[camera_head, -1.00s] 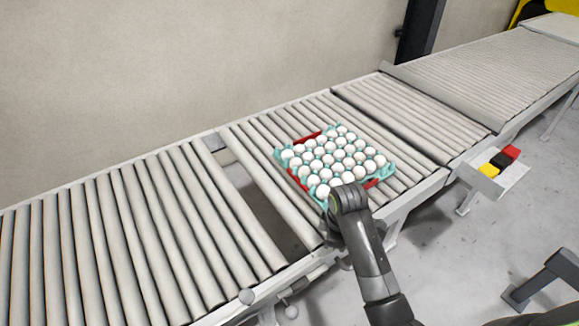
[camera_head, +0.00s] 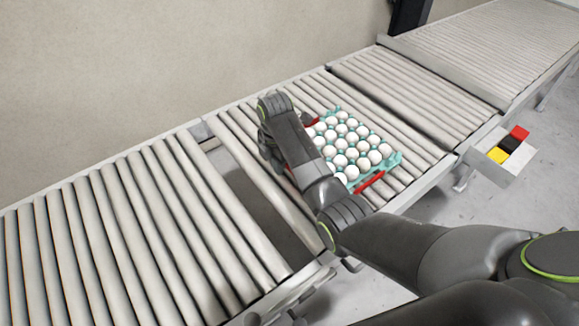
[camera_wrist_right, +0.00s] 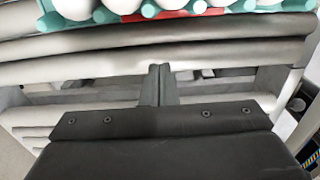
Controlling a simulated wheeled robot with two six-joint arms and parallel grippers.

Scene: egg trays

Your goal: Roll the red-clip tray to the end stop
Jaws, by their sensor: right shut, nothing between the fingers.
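The teal tray (camera_head: 394,160) holds several rows of white eggs and lies on the roller conveyor, with a red clip (camera_head: 371,182) on its near right side and another red part (camera_head: 313,122) on its far left side. My right arm crosses in front of the tray's left part and hides it. My right gripper (camera_head: 268,148) is left of the tray, low over the rollers and partly hidden by its own wrist. In the right wrist view the fingers (camera_wrist_right: 160,70) are together and empty, apart from the tray's teal edge (camera_wrist_right: 215,8). I cannot pick out the end stop with certainty.
A gap (camera_head: 245,190) lies between the left roller section (camera_head: 110,235) and the tray's section. Clear rollers (camera_head: 410,95) run on to the upper right.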

